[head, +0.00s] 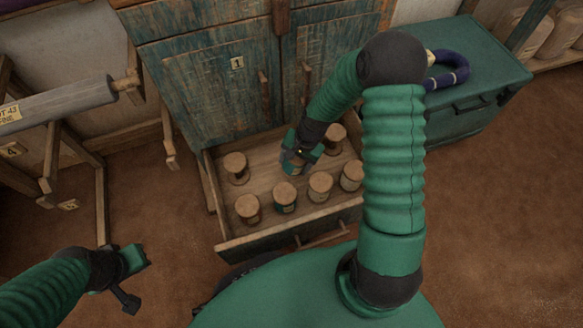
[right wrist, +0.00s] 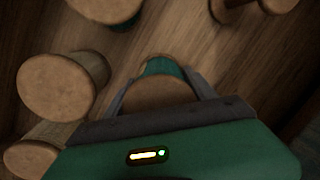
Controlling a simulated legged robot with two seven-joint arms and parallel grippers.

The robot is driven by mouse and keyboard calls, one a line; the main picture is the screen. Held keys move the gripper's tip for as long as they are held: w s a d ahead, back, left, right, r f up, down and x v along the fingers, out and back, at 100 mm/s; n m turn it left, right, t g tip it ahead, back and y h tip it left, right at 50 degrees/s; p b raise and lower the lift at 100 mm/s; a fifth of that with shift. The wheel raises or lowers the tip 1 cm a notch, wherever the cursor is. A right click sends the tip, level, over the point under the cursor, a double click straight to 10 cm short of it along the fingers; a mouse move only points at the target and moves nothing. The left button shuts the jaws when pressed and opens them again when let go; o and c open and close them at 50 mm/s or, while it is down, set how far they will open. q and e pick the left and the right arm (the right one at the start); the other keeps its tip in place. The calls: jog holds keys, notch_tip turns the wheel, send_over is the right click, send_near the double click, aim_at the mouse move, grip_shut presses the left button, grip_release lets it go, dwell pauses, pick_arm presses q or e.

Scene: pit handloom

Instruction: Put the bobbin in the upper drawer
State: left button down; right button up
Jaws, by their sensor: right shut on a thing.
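An open drawer (head: 262,237) juts from the bottom of the blue-green cabinet. Several wooden bobbins stand upright in it, among them one with green thread (head: 285,197). My right gripper (head: 299,157) reaches down into the drawer area, between the back bobbins. It is shut on a bobbin, whose round wooden top (right wrist: 160,92) and green thread show between the fingers in the right wrist view. I cannot tell whether the held bobbin touches the drawer floor. My left gripper (head: 136,279) is open and empty, left of the drawer over the floor.
The cabinet (head: 200,80) with a label "1" stands behind the drawer. A green chest (head: 480,60) with a dark blue coil on it is at the right. A wooden loom frame with a grey roller (head: 60,103) is at the left. Brown floor lies clear at the right.

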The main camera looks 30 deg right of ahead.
jog(key=shift+w+a+g+h+b, duration=0.25)
jog(key=shift+g+h+b, duration=0.25)
jog(key=shift+b, duration=0.15)
jog(key=shift+w+a+g+h+b, duration=0.2)
jog(key=shift+g+h+b, duration=0.25)
jog(key=shift+b, duration=0.2)
notch_tip(320, 180, down, 2)
jog(key=shift+s+d+f+b, duration=0.15)
jog(key=shift+f+b, duration=0.1)
jog(key=shift+b, duration=0.5)
jog(key=o, duration=1.5)
